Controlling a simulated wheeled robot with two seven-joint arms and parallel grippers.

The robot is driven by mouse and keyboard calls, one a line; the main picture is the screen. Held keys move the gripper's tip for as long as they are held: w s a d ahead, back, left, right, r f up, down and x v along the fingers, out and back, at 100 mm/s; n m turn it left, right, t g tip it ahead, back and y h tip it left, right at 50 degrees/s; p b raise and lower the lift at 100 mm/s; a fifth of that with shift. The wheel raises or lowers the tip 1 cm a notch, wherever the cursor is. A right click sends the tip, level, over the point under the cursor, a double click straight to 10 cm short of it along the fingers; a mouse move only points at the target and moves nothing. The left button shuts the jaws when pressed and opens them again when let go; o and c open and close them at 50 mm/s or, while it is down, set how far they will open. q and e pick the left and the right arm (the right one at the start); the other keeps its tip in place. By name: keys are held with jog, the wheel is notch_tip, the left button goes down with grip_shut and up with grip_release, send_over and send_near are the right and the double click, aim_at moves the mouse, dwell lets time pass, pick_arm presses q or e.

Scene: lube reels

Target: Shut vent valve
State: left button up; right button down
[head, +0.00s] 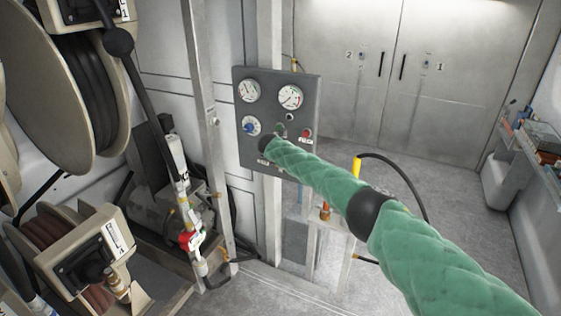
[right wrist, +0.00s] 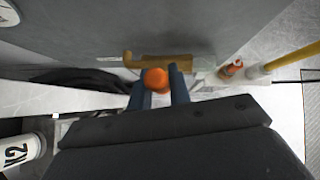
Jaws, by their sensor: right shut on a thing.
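A dark grey gauge panel (head: 277,88) stands in the middle of the head view. My green-sleeved right arm reaches to its lower part and hides the right gripper there. In the right wrist view, my right gripper (right wrist: 158,82) has its two blue fingers on either side of a round orange knob (right wrist: 155,80) and is shut on it. A brass-coloured fitting (right wrist: 165,62) with a hooked left end lies just beyond the knob, close to the grey panel face. No label on the knob is readable. My left gripper is not in view.
The panel carries two white gauges (head: 290,96), a blue-centred dial (head: 251,126) and a red button (head: 306,133). Hose reels (head: 62,85) crowd the left. A yellow-handled hose (head: 357,165) stands right of the panel. The floor (head: 470,235) at right is clear.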

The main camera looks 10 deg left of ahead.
jog(key=shift+s+f, duration=0.1)
jog(key=shift+f, duration=0.1)
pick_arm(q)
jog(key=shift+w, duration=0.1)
pick_arm(e)
jog(key=c, duration=1.3)
grip_release()
jog(key=shift+a, duration=0.1)
jog(key=shift+r, duration=0.25)
jog(key=shift+s+r, duration=0.35)
jog(key=shift+s, duration=0.05)
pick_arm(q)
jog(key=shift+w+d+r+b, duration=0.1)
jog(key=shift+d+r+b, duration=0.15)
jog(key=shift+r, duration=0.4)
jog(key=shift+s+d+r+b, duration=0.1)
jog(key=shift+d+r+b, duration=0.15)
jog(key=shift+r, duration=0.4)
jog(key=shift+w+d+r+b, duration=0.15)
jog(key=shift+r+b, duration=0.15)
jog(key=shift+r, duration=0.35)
pick_arm(e)
jog(key=v, duration=0.6)
jog(key=shift+s+a+r, duration=0.1)
